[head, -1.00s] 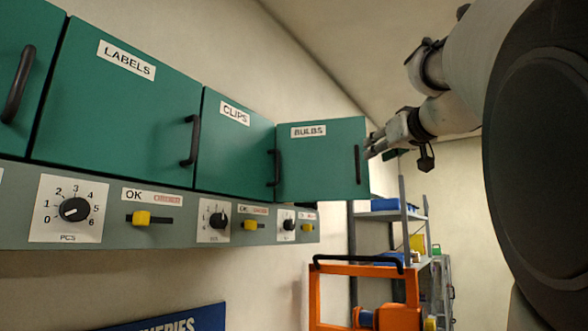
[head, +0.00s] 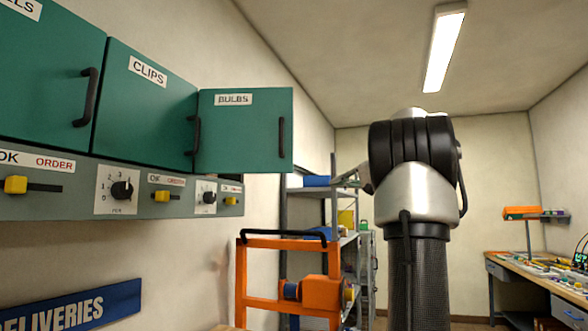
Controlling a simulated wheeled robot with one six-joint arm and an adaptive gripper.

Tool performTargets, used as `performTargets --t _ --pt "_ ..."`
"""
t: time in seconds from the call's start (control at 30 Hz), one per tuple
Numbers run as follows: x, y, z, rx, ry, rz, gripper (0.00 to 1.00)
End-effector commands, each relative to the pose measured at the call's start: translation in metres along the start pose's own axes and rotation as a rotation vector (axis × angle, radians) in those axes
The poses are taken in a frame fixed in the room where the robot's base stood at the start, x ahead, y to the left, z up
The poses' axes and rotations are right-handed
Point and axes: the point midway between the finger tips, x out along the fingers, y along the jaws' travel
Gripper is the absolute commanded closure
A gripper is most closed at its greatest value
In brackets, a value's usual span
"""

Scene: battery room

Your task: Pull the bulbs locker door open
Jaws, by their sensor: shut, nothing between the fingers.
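The green BULBS locker door (head: 244,131) is the rightmost in the wall row. It stands swung out from the wall, its labelled front turned towards me and its black bar handle (head: 281,137) at its right edge. The inside of the locker is hidden behind the door. My gripper (head: 346,181) shows only in part, to the right of the door and apart from it, beside my arm. It is shut and holds nothing.
The CLIPS door (head: 146,103) to the left is closed. Below run a grey panel with dials and yellow sliders (head: 162,196). An orange cart (head: 322,292) and a shelf rack (head: 312,191) stand below and behind the door. A workbench (head: 540,279) is at the right.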

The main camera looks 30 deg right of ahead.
Motion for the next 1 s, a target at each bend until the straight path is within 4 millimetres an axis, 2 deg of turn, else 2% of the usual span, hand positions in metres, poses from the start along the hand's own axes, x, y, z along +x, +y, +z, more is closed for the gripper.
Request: performTargets --t 0.13,0.2,0.33,0.47,0.57,0.93,1.0 --pt "0.003 -0.047 0.026 0.227 -0.185 -0.153 1.00" --pt "0.000 -0.061 0.039 0.305 -0.253 -0.181 1.00" --pt "-0.002 -0.065 0.051 0.400 -0.314 -0.179 1.00" --pt "0.007 -0.067 0.053 0.419 -0.318 -0.175 1.00" --pt "0.022 -0.071 0.058 0.418 -0.319 -0.175 1.00" --pt "0.095 -0.088 0.079 0.416 -0.317 -0.174 1.00" --pt "0.082 -0.092 0.087 0.415 -0.312 -0.173 1.00"
